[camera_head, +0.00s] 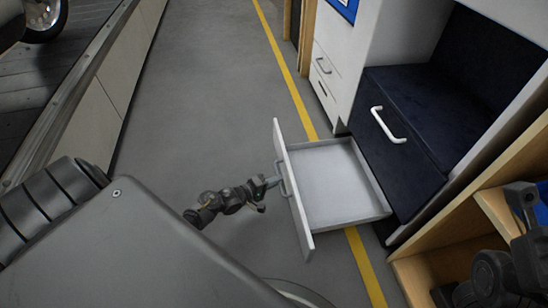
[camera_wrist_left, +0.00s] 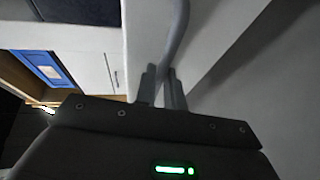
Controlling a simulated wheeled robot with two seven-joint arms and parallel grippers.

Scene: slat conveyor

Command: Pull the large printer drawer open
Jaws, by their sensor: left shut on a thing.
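The large light-grey printer drawer (camera_head: 335,185) sticks far out from the bottom of the dark cabinet, open and empty inside. Its front panel (camera_head: 291,190) faces left, with a bar handle (camera_head: 282,178) on it. My left gripper (camera_head: 275,181) is shut on this handle. In the left wrist view, the two fingers (camera_wrist_left: 162,88) close around the grey handle (camera_wrist_left: 178,35), beside the pale drawer front. My right arm shows in dark parts at the lower right; the state of its gripper (camera_head: 520,194) is unclear.
The dark blue cabinet front (camera_head: 400,135) with a white handle (camera_head: 388,125) stands above the drawer. A white cabinet with small drawers (camera_head: 324,72) is behind. Wooden shelving (camera_head: 495,210) is at right, and the conveyor (camera_head: 70,75) at left. The grey floor between is clear.

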